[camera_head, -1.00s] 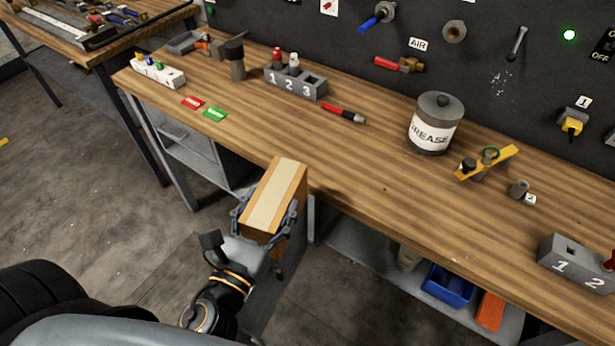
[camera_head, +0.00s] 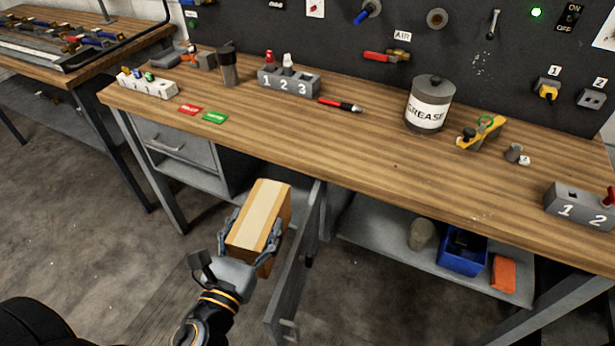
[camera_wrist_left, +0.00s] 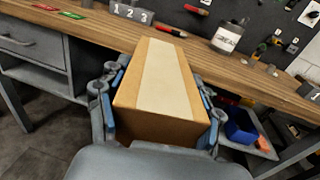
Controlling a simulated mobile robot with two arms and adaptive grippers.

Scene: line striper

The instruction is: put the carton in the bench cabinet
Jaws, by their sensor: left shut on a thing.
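The carton (camera_head: 258,217) is a brown box with a pale tape strip along its top. My left gripper (camera_head: 252,236) is shut on its sides and holds it in front of the bench, below the top's edge. In the left wrist view the carton (camera_wrist_left: 160,85) fills the middle between the blue-padded fingers. The bench cabinet (camera_head: 180,150) is grey, under the left part of the bench, with a drawer on top. Its door (camera_head: 297,262) stands open, swung out to the right of the carton. The cabinet's inside is partly hidden behind the carton. My right gripper is not in view.
The wooden bench top (camera_head: 380,165) carries a grease can (camera_head: 429,103), numbered blocks, a red pen and small tags. Right of the door, an open lower shelf (camera_head: 385,240) holds a blue bin (camera_head: 463,251), an orange block and a round container. Bare floor lies left of the gripper.

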